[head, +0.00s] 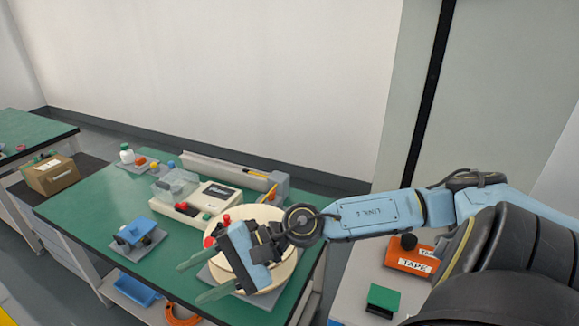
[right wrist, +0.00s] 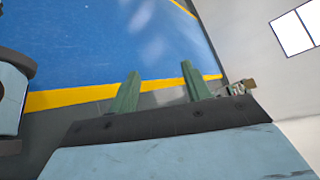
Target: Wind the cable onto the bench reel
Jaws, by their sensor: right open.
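The bench reel (head: 284,270), a cream round drum, sits on a grey base plate near the right front corner of the green bench. My right gripper (head: 199,279) is in front of and partly over the reel in the head view, hiding part of it. Its two green fingers are apart with nothing between them. In the right wrist view the open fingers (right wrist: 158,90) show against a blue and yellow floor. A red knob (head: 209,242) shows beside the reel. I cannot make out the cable. My left gripper is not in view.
A device with a display (head: 217,196) and a clear-covered box stand behind the reel. A long grey rail (head: 225,172) lies at the back. A blue fixture (head: 134,234) is at the left. Orange TAPE box (head: 409,262) and green block (head: 383,297) lie at the right.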

